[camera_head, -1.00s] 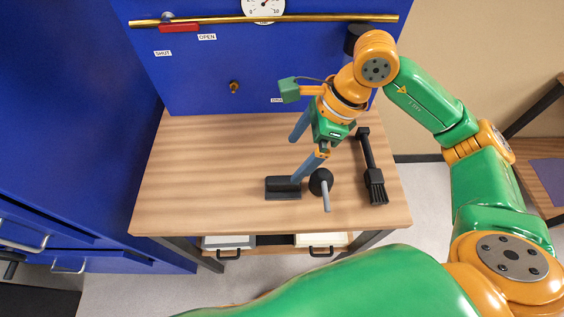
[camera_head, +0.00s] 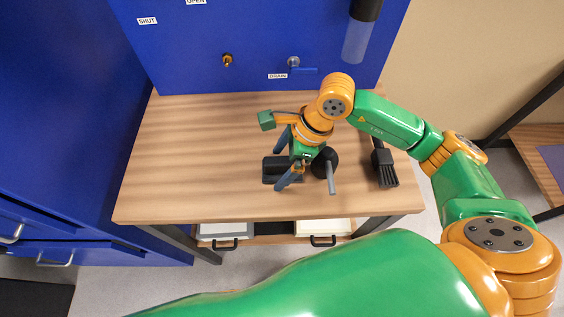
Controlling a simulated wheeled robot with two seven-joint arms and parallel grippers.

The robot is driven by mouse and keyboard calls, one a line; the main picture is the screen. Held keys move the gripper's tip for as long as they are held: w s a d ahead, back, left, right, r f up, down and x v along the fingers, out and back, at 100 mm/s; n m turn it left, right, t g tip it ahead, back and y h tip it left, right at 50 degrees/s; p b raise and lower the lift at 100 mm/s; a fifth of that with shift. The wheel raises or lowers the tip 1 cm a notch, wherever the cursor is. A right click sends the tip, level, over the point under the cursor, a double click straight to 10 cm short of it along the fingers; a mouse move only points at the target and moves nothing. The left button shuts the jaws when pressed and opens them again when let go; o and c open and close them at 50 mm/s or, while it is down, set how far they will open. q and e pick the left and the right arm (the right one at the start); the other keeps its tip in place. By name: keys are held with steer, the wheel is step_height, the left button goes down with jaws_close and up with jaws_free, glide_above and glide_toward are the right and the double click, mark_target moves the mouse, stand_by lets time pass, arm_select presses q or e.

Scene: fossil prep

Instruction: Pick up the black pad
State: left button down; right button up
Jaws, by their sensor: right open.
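The black pad (camera_head: 270,171) lies on the wooden bench, left of a round black tool. It looks like a dark block with a raised upper part. My right gripper (camera_head: 279,168) is open and points down at the pad. One finger shows at the pad's far side and the other at its near side. The gripper partly covers the pad, and I cannot tell whether the fingers touch it. My left gripper is not in view.
A round black tool with a grey handle (camera_head: 331,178) stands close right of the gripper. A black brush (camera_head: 386,175) lies farther right. The wooden bench (camera_head: 190,165) is clear on the left. A blue panel (camera_head: 180,60) with brass and grey fittings rises behind it.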

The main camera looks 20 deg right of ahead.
steer(key=shift+f, duration=0.15)
steer(key=c, duration=1.3)
steer(key=shift+w+r, duration=0.1)
steer(key=shift+r, duration=0.3)
steer(key=s+d+r+b, duration=0.1)
steer(key=s+r, duration=0.3)
steer(key=s+d+r+b, duration=0.1)
steer(key=s+r+b, duration=0.1)
steer(key=s+r, duration=0.2)
steer(key=s+d+r+b, duration=0.1)
steer(key=s+r+b, duration=0.1)
steer(key=s+r, duration=0.2)
steer(key=shift+s+d+r, duration=0.15)
steer(key=shift+s+d, duration=0.2)
steer(key=shift+s, duration=0.45)
